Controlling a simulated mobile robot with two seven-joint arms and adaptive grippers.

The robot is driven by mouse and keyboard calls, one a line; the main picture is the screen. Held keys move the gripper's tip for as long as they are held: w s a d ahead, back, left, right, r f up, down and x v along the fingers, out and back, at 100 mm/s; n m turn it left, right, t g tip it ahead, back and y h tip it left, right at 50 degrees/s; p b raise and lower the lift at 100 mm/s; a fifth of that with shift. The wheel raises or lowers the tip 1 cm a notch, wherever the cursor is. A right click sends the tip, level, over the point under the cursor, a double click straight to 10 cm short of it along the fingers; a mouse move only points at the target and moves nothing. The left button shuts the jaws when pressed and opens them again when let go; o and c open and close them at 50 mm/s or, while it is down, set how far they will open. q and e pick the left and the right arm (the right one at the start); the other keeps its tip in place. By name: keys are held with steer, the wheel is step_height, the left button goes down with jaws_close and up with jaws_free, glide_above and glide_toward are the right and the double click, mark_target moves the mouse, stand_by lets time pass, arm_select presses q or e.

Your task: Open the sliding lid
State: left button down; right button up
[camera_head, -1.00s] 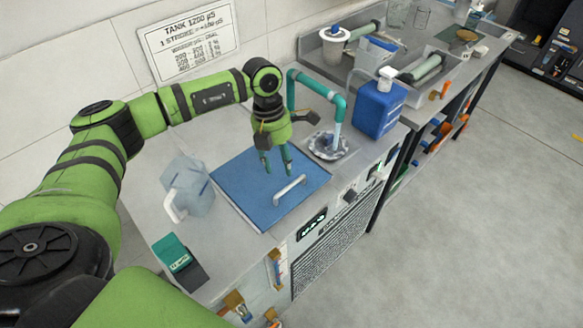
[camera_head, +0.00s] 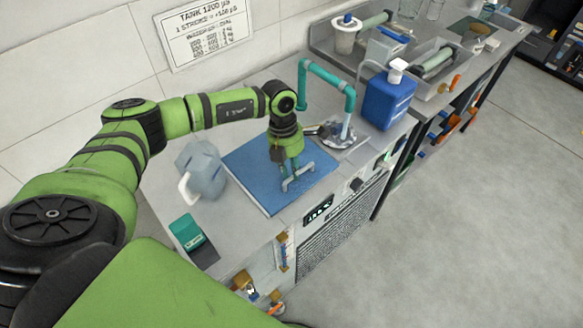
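The sliding lid is a flat blue panel (camera_head: 250,167) on top of the grey counter unit. It lies flat and covers its area, with no gap seen at its edges. A light grey bar handle (camera_head: 300,180) stands near its front right edge. My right gripper is not in view.
A translucent jug (camera_head: 203,172) stands left of the lid, with a green and dark box (camera_head: 193,235) in front. A teal pipe spout (camera_head: 326,80) ends over a round drain (camera_head: 336,133) behind right. A blue bottle (camera_head: 388,100) stands beside it.

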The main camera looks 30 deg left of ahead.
arm_select(q)
steer(key=shift+a, duration=0.1)
steer(key=shift+w+a+f+b, duration=0.15)
steer(key=shift+a+b, duration=0.1)
steer(key=shift+b, duration=0.15)
steer(key=b, duration=1.2)
glide_above(256, 146)
steer(key=a, duration=0.1)
steer(key=shift+w+a, duration=0.1)
steer(key=shift+w, duration=0.05)
steer(key=shift+w+a+r+b, duration=0.1)
steer(key=shift+w+a+b, duration=0.05)
steer(key=shift+a+b, duration=0.3)
steer(key=shift+w+a+r+b, duration=0.15)
steer(key=shift+a+b, duration=0.15)
steer(key=shift+a, duration=0.25)
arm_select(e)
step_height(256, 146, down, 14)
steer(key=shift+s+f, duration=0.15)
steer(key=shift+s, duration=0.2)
arm_select(q)
steer(key=c, duration=1.1)
jaws_free()
steer(key=shift+c, duration=0.2)
